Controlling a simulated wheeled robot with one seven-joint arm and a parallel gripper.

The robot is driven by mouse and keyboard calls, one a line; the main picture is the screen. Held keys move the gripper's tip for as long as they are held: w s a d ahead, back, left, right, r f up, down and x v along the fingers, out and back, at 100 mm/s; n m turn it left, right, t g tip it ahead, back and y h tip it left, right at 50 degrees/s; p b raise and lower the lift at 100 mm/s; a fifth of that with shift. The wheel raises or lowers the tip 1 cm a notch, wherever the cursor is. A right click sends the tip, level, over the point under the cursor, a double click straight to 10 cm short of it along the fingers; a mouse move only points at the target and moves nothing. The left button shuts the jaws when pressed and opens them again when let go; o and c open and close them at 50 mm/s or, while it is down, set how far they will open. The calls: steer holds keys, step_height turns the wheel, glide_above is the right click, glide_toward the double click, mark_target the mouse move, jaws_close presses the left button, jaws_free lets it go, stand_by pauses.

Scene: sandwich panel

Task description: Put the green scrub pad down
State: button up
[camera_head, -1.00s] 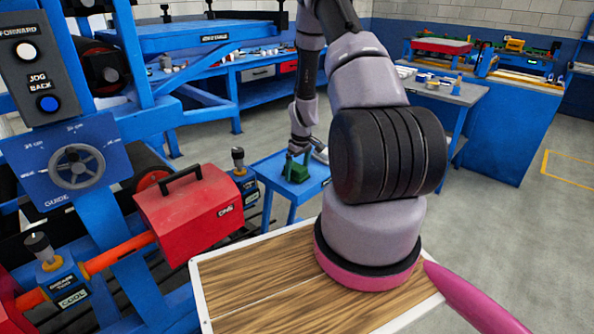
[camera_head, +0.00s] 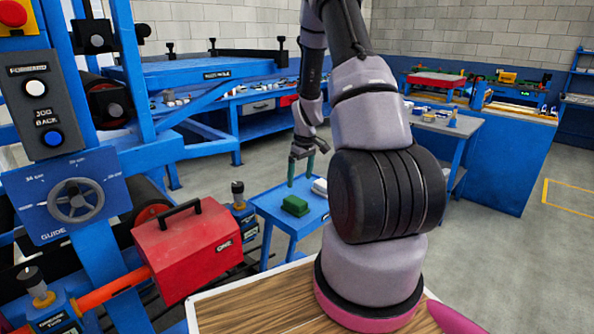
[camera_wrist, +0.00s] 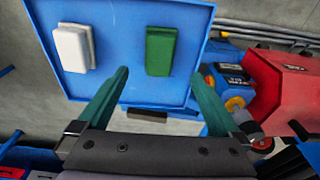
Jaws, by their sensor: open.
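The green scrub pad (camera_head: 295,205) lies on the small blue table (camera_head: 268,208), near its left side in the head view. In the wrist view the pad (camera_wrist: 161,50) rests on the blue top (camera_wrist: 122,40), beyond my fingertips. My gripper (camera_head: 301,170) is above the table with its green fingers spread apart. In the wrist view my gripper (camera_wrist: 168,85) has nothing between its fingers, and the pad is clear of both.
A white pad (camera_wrist: 73,48) lies on the same table, apart from the green one; it also shows in the head view (camera_head: 320,186). A red box (camera_head: 187,245) with a black handle stands left of the table. Open floor (camera_head: 490,230) lies to the right.

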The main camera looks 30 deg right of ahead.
steer(key=s+a+r+m+t, duration=0.1)
steer(key=s+a+r, duration=0.15)
steer(key=r, duration=0.55)
steer(key=s+a+r+m+t, duration=0.1)
steer(key=s+a+r, duration=0.15)
steer(key=r, duration=0.55)
steer(key=s+a+r+m+t, duration=0.15)
steer(key=a+r, duration=0.25)
steer(key=r, duration=0.5)
steer(key=s+a+r+m+t, duration=0.1)
steer(key=s+a+r+m, duration=0.1)
steer(key=s+r, duration=0.4)
steer(key=s+a+r+m+t+y, duration=0.1)
steer(key=s+a+r, duration=0.4)
steer(key=s, duration=0.7)
steer(key=shift+s+a+r+m, duration=0.2)
steer(key=shift+s+r+m, duration=0.15)
steer(key=shift+r+m, duration=0.45)
steer(key=shift+w+f+t, duration=0.1)
steer(key=shift+t, duration=0.15)
